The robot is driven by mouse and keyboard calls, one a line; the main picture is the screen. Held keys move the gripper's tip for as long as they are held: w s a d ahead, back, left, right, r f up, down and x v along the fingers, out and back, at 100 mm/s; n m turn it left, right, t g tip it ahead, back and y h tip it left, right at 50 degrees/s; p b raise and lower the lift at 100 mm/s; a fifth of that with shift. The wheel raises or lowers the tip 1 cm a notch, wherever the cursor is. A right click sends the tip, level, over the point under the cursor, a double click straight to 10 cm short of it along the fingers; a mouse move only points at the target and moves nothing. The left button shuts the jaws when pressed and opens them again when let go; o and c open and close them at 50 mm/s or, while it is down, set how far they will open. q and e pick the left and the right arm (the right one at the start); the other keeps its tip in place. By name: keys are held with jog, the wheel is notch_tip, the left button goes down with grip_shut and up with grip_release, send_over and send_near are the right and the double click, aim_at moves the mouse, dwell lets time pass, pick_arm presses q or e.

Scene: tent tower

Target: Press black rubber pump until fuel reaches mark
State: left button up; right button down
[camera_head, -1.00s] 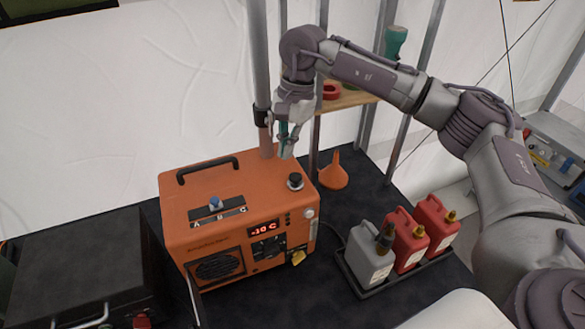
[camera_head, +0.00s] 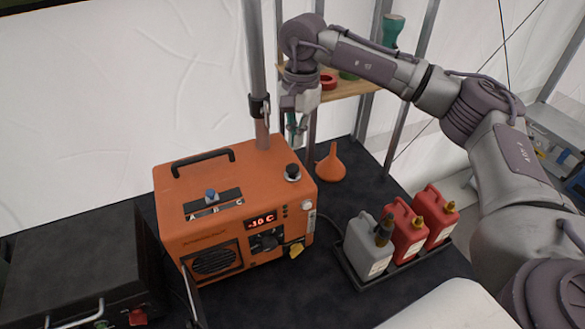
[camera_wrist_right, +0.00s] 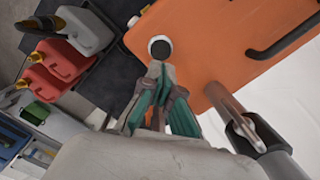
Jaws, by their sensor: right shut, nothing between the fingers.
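The black rubber pump (camera_head: 292,171) is a round black knob in a pale collar. It sits on the top right of the orange heater (camera_head: 228,225), whose red display reads -10 C. My right gripper (camera_head: 297,140) is shut and empty, pointing down above and slightly behind the pump, apart from it in the head view. In the right wrist view the pump (camera_wrist_right: 160,48) shows just beyond the closed fingertips (camera_wrist_right: 158,75). I cannot make out a fuel level or mark. My left gripper is not in view.
A grey metal pole (camera_head: 258,80) rises close behind the heater, near my right gripper. An orange funnel (camera_head: 331,163) stands right of the heater. One grey can (camera_head: 365,250) and two red cans (camera_head: 405,230) stand in a black tray. A black case (camera_head: 75,260) lies left.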

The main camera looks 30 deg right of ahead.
aim_at(294, 164)
jog(key=shift+a+f+b, duration=0.15)
jog(key=shift+f+b, duration=0.75)
jog(key=shift+f, duration=1.35)
jog(key=shift+s, duration=0.1)
notch_tip(294, 164, down, 2)
jog(key=shift+f+b, duration=0.15)
jog(key=shift+b, duration=0.8)
jog(key=shift+r, duration=0.2)
jog(key=shift+w+d+r, duration=0.25)
jog(key=shift+w+d, duration=0.1)
jog(key=shift+d, duration=0.3)
jog(key=shift+w+d+r, duration=0.25)
jog(key=shift+w+d, duration=0.05)
jog(key=shift+d, duration=0.3)
jog(key=shift+w+d, duration=0.1)
jog(key=shift+d, duration=0.05)
jog(key=shift+r, duration=0.45)
notch_tip(294, 164, up, 11)
jog(key=d, duration=0.1)
jog(key=shift+w, duration=0.3)
